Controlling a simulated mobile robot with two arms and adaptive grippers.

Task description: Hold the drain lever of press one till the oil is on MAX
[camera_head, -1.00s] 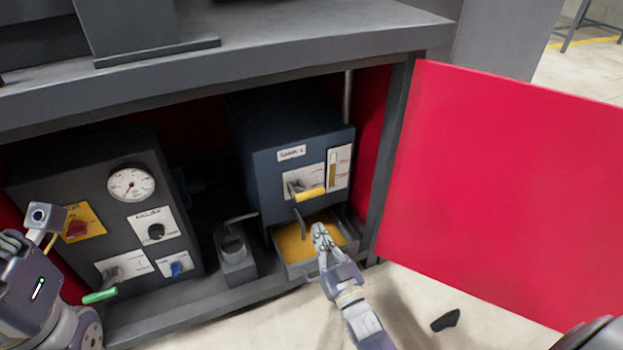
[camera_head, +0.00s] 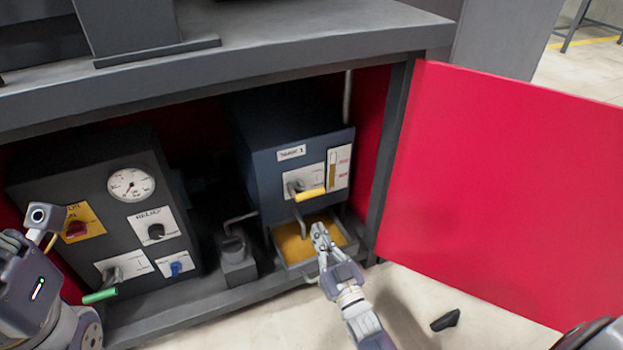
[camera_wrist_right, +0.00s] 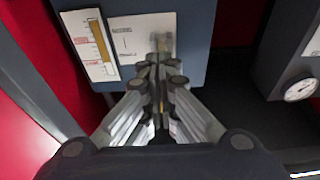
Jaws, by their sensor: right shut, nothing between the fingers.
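The blue-grey oil tank (camera_head: 262,165) stands in the open cabinet. Its lever with a yellow handle (camera_head: 311,194) sticks out of a white plate on its front. Right of the lever is the sight gauge (camera_head: 339,168) with a yellow column; its red marks are too small to read. My right gripper (camera_head: 318,230) is shut and empty, in front of and below the lever, over the tray's edge. In the right wrist view the closed fingers (camera_wrist_right: 160,72) cover part of the lever plate (camera_wrist_right: 135,35).
A tray (camera_head: 300,266) with yellow oil sits under the tank. A dark control box (camera_head: 90,215) with a dial, knobs and a green-handled lever stands left. A small grey can (camera_head: 236,262) is between them. The open red door (camera_head: 490,185) bounds the right. A black object (camera_head: 446,320) lies on the floor.

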